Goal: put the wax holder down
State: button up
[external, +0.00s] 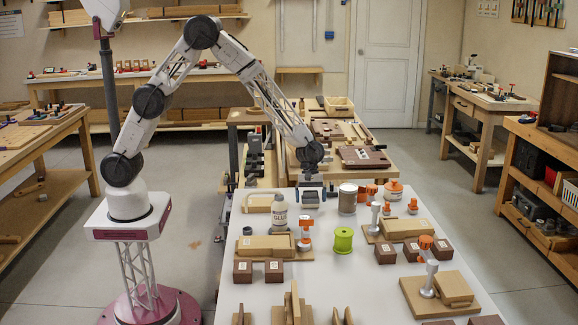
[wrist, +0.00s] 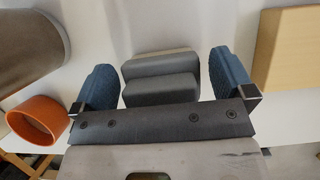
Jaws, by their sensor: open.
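A dark grey, stepped block, which I take to be the wax holder (wrist: 160,78), shows in the wrist view between the two blue finger pads of my gripper (wrist: 162,88). Gaps show between the block and both pads, so the gripper is open around it and not clamped on it. In the external view my gripper (external: 311,197) is low over the far part of the white bench (external: 240,300), fingers pointing down. The block is too small and too covered there to make out clearly. Its underside is hidden, so I cannot tell its exact contact with the bench.
A green spool (external: 343,241) stands nearer. An orange ring (wrist: 38,120) and a wooden block (wrist: 286,50) flank the gripper in the wrist view.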

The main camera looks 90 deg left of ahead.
jog(key=v, duration=1.2)
dwell(0.6)
jog(key=s+a+r+m+t+y, duration=0.15)
jog(key=s+r+m, duration=0.35)
jog(key=s+r, duration=0.55)
jog(key=s+a+r+m, duration=0.35)
jog(key=s+r, duration=0.35)
jog(key=s, duration=0.7)
jog(key=s+a+r+m+y, duration=0.1)
jog(key=s+m, duration=0.4)
jog(key=s, duration=0.8)
jog(key=s+a+r+m+t+y, duration=0.1)
jog(key=s+a+m+y, duration=0.1)
jog(key=s, duration=1.1)
jog(key=a+m, duration=0.1)
jog(key=m, duration=0.1)
jog(key=shift+r+m, duration=0.3)
jog(key=shift+m, duration=0.05)
